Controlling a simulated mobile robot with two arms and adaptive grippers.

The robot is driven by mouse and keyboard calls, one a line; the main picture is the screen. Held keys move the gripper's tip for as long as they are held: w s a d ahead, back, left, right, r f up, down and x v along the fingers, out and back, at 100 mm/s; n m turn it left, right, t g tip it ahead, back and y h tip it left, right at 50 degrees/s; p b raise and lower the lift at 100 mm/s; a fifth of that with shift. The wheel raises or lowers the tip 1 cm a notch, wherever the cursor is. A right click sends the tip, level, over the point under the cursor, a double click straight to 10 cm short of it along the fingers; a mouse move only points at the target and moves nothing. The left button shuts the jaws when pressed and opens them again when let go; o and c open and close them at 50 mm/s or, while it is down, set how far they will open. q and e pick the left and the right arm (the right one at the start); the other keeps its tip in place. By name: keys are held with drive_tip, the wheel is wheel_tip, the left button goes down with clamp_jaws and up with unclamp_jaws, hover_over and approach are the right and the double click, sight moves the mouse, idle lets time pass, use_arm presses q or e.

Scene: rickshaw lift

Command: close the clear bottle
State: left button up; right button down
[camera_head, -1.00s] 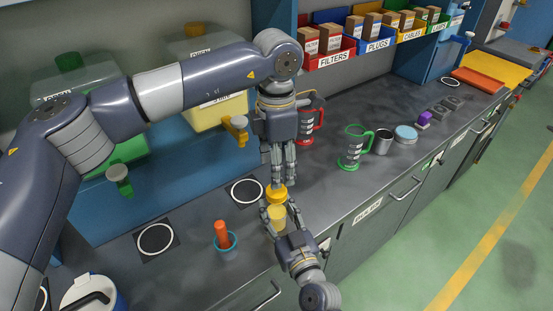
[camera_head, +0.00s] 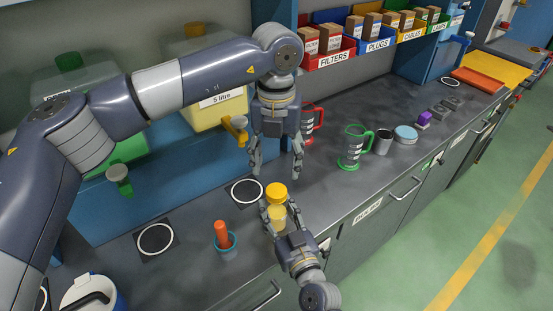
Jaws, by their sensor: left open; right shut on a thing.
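The clear bottle (camera_head: 277,214) stands in the grip of my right gripper (camera_head: 277,216) near the front of the bench; its contents look yellow. A yellow cap (camera_head: 276,191) sits on top of the bottle, seemingly level. My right gripper is shut around the bottle's body from the front, its fingers on both sides. My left gripper (camera_head: 275,170) points down above and behind the cap, its fingers spread wide and empty. It is apart from the cap. Whether the cap is screwed tight cannot be told.
A green-handled jug (camera_head: 355,148), a red-handled jug (camera_head: 312,119) and a grey cup (camera_head: 383,143) stand to the right.

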sight(276, 190)
use_arm(q)
drive_tip(key=shift+f, duration=0.1)
drive_tip(key=shift+f, duration=3.95)
drive_tip(key=shift+c, duration=0.5)
drive_tip(key=c, duration=1)
